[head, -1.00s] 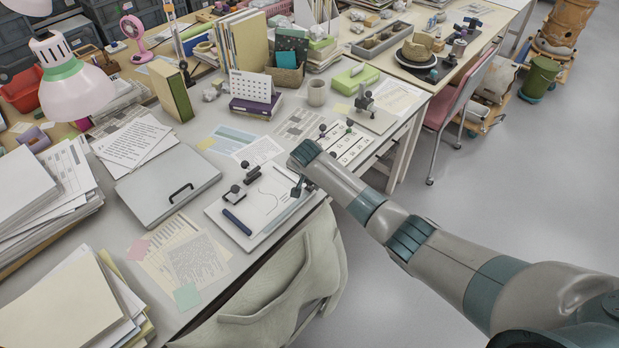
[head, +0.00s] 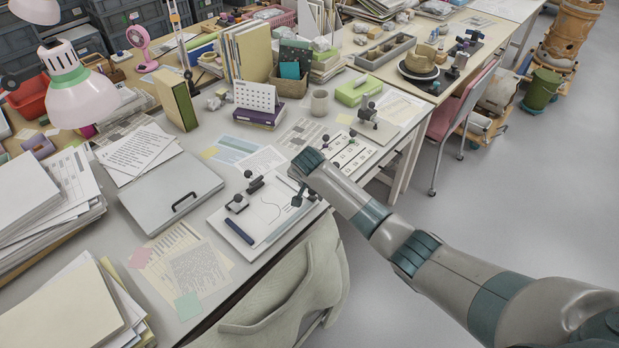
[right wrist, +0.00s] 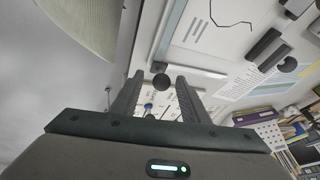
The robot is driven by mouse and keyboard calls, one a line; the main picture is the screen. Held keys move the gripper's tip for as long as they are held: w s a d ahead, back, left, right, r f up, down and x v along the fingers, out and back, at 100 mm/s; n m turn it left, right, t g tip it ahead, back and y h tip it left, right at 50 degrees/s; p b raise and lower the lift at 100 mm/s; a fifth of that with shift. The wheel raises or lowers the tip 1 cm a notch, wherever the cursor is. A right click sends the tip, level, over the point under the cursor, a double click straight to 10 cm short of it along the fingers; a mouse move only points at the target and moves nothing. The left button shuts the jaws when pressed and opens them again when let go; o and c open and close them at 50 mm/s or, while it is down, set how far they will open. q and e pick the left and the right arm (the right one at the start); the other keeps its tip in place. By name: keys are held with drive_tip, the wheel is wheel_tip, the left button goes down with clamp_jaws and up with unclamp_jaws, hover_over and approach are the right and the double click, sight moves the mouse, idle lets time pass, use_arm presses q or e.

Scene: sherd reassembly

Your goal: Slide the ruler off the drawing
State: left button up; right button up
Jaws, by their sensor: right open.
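The drawing (head: 266,206), a white sheet with a thin dark curve, lies on a pale board on the desk. Its curve also shows at the top of the right wrist view (right wrist: 232,22). A narrow grey-blue strip, which looks like the ruler (head: 282,222), lies along the sheet's right side; it also shows in the right wrist view (right wrist: 172,34). My right gripper (head: 301,195) is over the board's right end, partly hidden by my wrist. In the right wrist view its jaws (right wrist: 158,88) are apart, with a dark round knob (right wrist: 161,81) showing between them. My left gripper is out of view.
Dark knobbed blocks (head: 237,204) stand at the sheet's upper left, and a dark blue bar (head: 239,231) lies at its lower left. A grey case (head: 170,190) lies to the left. A pale cloth-covered chair (head: 290,290) stands at the desk's front edge.

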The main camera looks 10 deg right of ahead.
drive_tip(key=b+v, duration=0.2)
drive_tip(key=v, duration=1.3)
drive_tip(key=shift+s+a, duration=0.15)
drive_tip(key=shift+s, duration=0.1)
drive_tip(key=shift+r, duration=0.1)
